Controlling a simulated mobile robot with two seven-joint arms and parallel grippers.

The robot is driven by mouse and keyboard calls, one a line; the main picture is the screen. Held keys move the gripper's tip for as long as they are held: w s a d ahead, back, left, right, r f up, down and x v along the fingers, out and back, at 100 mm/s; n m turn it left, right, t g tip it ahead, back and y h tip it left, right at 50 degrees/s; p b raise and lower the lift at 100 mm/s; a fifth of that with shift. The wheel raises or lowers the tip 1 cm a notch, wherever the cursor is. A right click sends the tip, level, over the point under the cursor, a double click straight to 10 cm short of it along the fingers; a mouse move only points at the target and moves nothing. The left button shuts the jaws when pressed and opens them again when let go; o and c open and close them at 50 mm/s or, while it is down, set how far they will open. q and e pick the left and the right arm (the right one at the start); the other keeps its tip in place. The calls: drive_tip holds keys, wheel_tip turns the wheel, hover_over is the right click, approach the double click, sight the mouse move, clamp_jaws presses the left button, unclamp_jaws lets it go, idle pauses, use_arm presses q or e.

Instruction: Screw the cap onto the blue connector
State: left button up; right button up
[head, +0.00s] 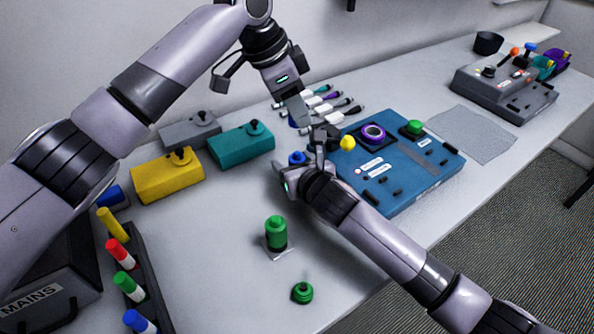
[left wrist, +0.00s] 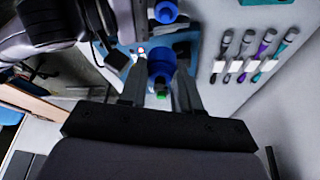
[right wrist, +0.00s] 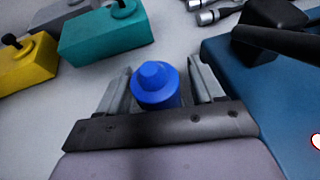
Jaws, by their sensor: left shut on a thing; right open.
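A blue cylindrical piece with a narrower top, which looks like the blue connector (right wrist: 155,88), stands on the table in the right wrist view. My right gripper (head: 299,160) is open, with one finger on each side of it. The fingers look apart from it. My left gripper (head: 304,124) is shut on another blue piece, apparently the cap (left wrist: 160,66), which shows between its fingers in the left wrist view. In the head view it is above and behind the right gripper, mostly hidden by fingers. The two blue pieces are apart.
The blue panel box (head: 400,190) is close on the right. Teal (head: 240,146) and yellow (head: 167,178) boxes stand left. A green cylinder (head: 276,233) and green knobbed piece (head: 302,292) are in front. Several cables (head: 325,105) lie behind. The front middle of the table is mostly free.

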clamp_jaws()
use_arm(q)
hover_over(303, 157)
drive_tip(key=a, duration=0.1)
drive_tip(key=shift+s+a+f, duration=0.1)
drive_tip(key=shift+a+f, duration=0.05)
drive_tip(key=shift+f, duration=2.35)
drive_tip(key=shift+f, duration=0.9)
drive_tip(key=shift+f, duration=0.5)
drive_tip(key=shift+s+f, duration=0.1)
drive_tip(key=shift+f, duration=0.3)
use_arm(e)
drive_tip(key=shift+r, duration=0.1)
